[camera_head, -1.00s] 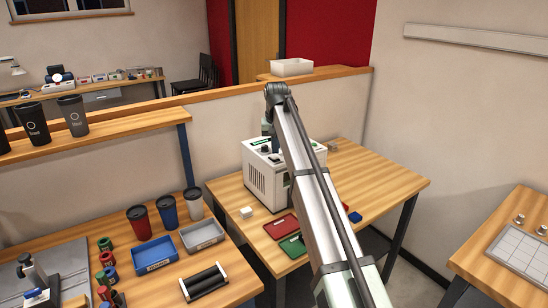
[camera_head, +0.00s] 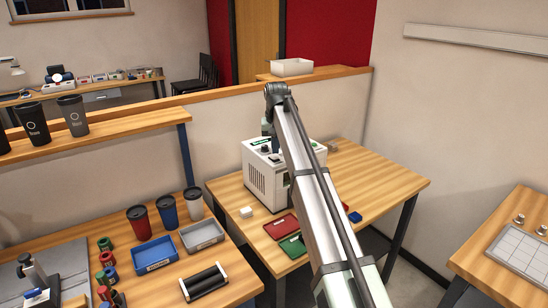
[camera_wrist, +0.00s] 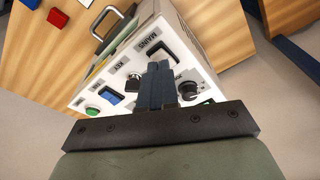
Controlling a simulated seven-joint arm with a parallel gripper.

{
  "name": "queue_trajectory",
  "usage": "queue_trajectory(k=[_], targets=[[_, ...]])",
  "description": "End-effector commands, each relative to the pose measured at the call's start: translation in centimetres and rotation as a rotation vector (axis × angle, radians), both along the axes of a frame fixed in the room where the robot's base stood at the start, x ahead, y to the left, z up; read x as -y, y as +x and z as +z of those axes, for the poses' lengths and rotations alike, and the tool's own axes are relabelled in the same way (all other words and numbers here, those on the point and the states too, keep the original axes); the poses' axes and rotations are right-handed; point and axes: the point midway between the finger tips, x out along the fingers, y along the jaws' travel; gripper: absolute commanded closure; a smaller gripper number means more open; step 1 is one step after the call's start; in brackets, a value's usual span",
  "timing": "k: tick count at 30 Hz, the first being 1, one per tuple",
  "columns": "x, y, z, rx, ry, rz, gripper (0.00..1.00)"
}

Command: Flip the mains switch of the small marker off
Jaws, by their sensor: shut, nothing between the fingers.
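The small marker (camera_head: 262,184) is a white box on the wooden table in the head view, partly hidden by my arm. In the wrist view its white control panel (camera_wrist: 128,66) fills the middle, with a label reading MAINS. The black mains switch (camera_wrist: 160,50) sits beside that label, its lower part close to my fingertips. My gripper (camera_wrist: 160,66) is shut and empty, its dark fingers pointing at the panel just below the switch. I cannot tell whether they touch it, nor the rocker's position. In the head view the gripper is mostly hidden behind my arm.
The panel also carries a green button (camera_wrist: 92,112), a blue switch (camera_wrist: 110,98) and a black knob (camera_wrist: 188,90) close to my fingers. Red (camera_head: 281,226) and green (camera_head: 293,245) trays lie in front of the marker.

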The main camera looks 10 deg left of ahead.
Motion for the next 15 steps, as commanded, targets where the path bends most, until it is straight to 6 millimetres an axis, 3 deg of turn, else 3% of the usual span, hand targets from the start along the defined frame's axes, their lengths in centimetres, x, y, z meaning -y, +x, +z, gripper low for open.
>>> queue_trajectory(k=[15], targets=[[0.00,0.00,-0.53,0.000,0.000,0.000,1.00]])
